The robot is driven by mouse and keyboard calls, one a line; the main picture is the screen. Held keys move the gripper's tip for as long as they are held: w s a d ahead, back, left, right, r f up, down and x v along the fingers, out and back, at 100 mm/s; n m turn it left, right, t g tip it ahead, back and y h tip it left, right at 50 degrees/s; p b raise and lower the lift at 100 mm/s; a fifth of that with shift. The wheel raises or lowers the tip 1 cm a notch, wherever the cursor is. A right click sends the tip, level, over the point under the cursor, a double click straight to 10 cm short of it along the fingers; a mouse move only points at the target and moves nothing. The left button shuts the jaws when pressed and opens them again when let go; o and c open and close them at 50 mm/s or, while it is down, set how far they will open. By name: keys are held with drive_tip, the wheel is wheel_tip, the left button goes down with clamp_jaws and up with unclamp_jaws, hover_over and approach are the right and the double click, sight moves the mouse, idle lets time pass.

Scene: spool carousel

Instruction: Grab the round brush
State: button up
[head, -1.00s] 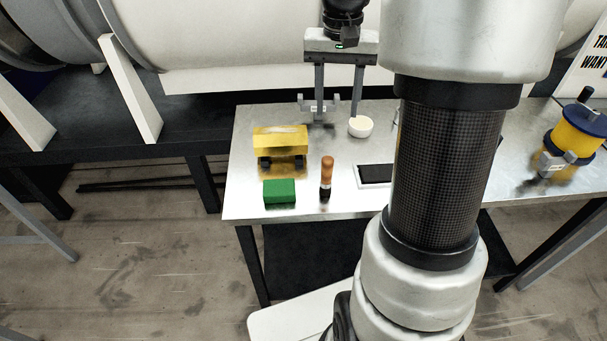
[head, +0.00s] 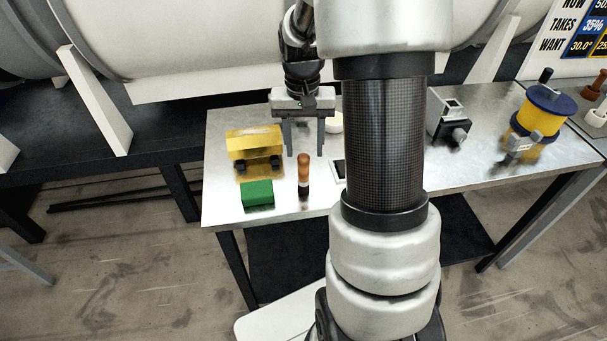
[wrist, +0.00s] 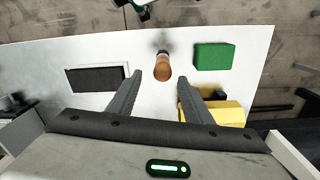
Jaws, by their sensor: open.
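The round brush (head: 303,175) has an orange-brown wooden handle and a dark lower end with a pale band. It stands upright on the metal table, right of the green block. My gripper (head: 305,152) is open and empty, with its two fingers pointing down just behind and above the brush in the head view. In the wrist view the brush (wrist: 162,68) shows beyond the fingertips and between their lines, its handle top towards me. My gripper (wrist: 160,82) does not touch it as far as I can tell.
A green block (head: 257,195) and a yellow toolbox-like object (head: 254,143) are left of the brush. A dark pad (wrist: 97,79) lies on its other side. A white bowl (head: 334,123) is partly hidden by my arm. A yellow-and-blue spool device (head: 540,112) stands far right.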

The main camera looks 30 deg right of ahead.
sight(303, 155)
drive_tip(key=f, duration=0.4)
drive_tip(key=shift+s+a+f, duration=0.25)
drive_tip(key=shift+f, duration=0.15)
drive_tip(key=c, duration=1.1)
